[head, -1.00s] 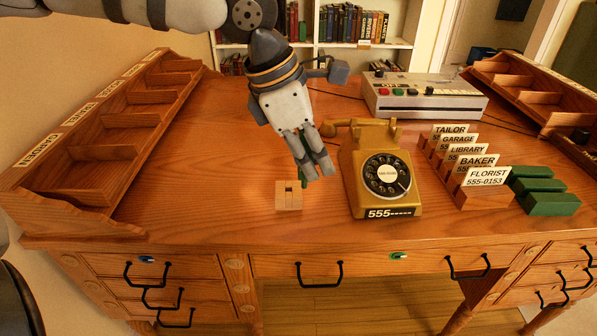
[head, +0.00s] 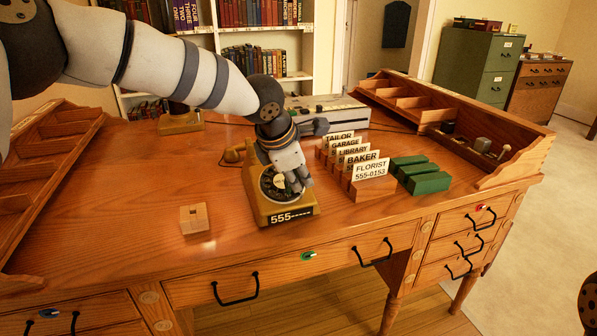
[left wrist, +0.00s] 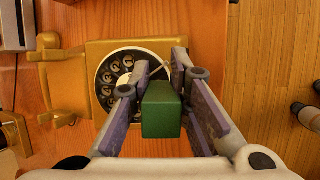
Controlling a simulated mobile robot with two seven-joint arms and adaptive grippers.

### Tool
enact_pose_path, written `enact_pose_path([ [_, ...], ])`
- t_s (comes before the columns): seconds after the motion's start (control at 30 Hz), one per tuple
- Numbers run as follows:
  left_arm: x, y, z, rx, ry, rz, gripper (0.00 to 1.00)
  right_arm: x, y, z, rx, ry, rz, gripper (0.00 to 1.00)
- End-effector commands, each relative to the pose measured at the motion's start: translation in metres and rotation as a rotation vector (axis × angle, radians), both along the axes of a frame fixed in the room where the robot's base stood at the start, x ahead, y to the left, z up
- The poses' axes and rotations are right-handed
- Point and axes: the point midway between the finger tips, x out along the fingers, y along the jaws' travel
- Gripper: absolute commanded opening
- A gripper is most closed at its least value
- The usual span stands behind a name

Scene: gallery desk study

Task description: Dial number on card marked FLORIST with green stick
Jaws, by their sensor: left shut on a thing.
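The gold rotary phone (head: 285,217) stands on the desk; its front strip reads 555 followed by dashes. My left gripper (head: 288,186) is over its dial (head: 268,184) and partly hides it. In the left wrist view the gripper (left wrist: 160,100) is shut on the green stick (left wrist: 162,112), with the dial (left wrist: 112,70) beneath. The FLORIST card (head: 370,170), reading 555-0153, stands at the front of the card row. My right gripper is out of view.
The small wooden holder (head: 193,218) stands empty left of the phone. Green blocks (head: 428,183) lie right of the cards. A grey machine (head: 338,112) is behind. Wooden racks (head: 40,160) flank the desk; the front left surface is clear.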

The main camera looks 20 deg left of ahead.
Motion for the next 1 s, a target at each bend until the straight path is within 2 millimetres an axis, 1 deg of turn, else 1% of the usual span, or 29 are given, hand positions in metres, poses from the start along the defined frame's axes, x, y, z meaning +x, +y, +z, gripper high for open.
enact_pose_path([
  [0.03, 0.0, 0.0, 0.003, 0.0, -0.004, 0.0, 0.0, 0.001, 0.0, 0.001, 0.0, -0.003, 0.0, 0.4],
  [0.17, 0.0, 0.0, 0.004, -0.001, -0.004, 0.0, 0.0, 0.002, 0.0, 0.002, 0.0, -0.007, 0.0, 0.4],
  [0.73, 0.0, -0.001, 0.001, -0.001, -0.004, 0.0, 0.0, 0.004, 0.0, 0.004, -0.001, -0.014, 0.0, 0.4],
  [1.0, 0.002, 0.001, -0.007, -0.002, 0.0, 0.001, 0.0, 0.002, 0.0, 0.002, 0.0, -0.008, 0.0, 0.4],
])
